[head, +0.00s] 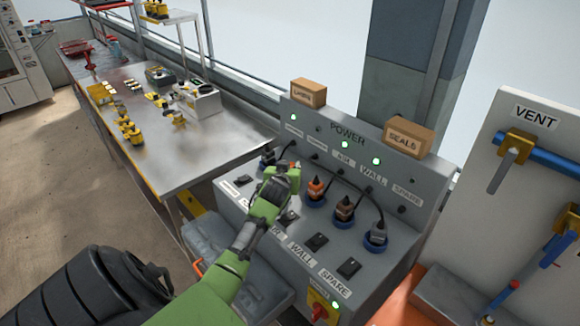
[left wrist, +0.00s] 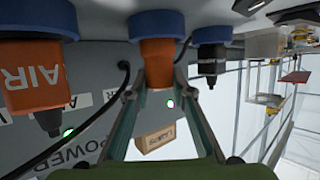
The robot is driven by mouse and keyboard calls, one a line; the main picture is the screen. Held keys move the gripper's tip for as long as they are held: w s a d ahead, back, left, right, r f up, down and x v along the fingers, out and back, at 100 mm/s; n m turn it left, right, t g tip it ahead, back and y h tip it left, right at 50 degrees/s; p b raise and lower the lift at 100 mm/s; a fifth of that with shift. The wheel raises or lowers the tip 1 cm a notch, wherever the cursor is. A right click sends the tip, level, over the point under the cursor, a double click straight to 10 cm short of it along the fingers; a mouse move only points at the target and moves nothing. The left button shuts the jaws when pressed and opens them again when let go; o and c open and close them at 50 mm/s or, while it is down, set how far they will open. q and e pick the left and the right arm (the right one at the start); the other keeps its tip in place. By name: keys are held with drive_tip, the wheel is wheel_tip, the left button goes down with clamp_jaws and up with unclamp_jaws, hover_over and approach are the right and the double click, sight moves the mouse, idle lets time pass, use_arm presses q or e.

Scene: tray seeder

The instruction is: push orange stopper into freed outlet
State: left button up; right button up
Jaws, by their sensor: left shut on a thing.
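The grey power panel (head: 330,125) fills the middle of the head view, with a row of blue-ringed outlets on its ledge. My left gripper (head: 285,178) is over the second outlet from the left. In the left wrist view its two fingers (left wrist: 158,95) are closed around the orange stopper (left wrist: 157,65). The stopper's wide end meets a blue outlet ring (left wrist: 157,23); how deep it sits I cannot tell. My right gripper is not in view.
The orange AIR plug (head: 316,190) is close beside the gripper, a black plug (head: 267,156) on its other side. A brown plug (head: 344,208) and a dark plug (head: 377,233) stand farther right. Cables arch behind. Switches (head: 317,241) line the front. A SEALS box (head: 408,140) sits on top.

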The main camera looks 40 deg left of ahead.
use_arm(q)
drive_tip(key=shift+f, duration=0.15)
idle(0.5)
drive_tip(key=shift+f, duration=0.35)
drive_tip(key=o, duration=1.2)
drive_tip(key=v, duration=1.2)
